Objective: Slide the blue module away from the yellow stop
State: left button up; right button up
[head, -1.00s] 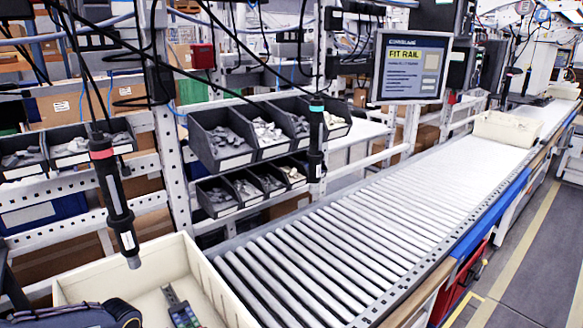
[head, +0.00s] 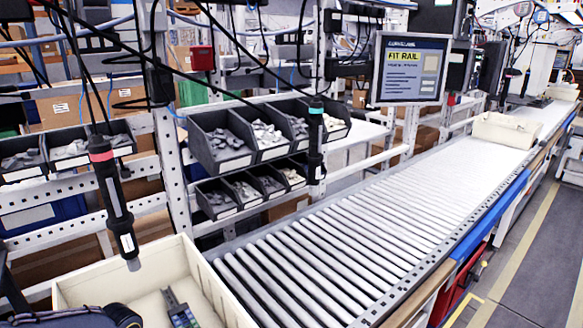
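A short dark rail with small modules (head: 181,314) shows in the head view at the bottom edge, inside the cream bin (head: 212,288). Its near end is cut off by the picture. The modules look greenish-blue and grey, but I cannot pick out the blue module for certain. I see no yellow stop. A dark part of my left arm is at the bottom left, beside the rail. Its gripper fingers are not visible, so I cannot tell whether they touch the rail. My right gripper is out of the picture.
A red-banded screwdriver (head: 114,204) hangs above the bin, and a green-banded one (head: 316,145) hangs by the parts bins (head: 222,139). A roller conveyor (head: 345,237) runs to a far cream tote (head: 499,131). A screen (head: 410,69) reads FIT RAIL.

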pick_arm(q)
jog(key=shift+s+d+p, duration=0.4)
jog(key=shift+s+d, duration=0.1)
jog(key=shift+s, duration=0.1)
dwell(2.0)
jog(key=o, duration=1)
jog(key=shift+a, duration=0.1)
jog(key=shift+r+p, duration=1)
jog(key=shift+p, duration=0.2)
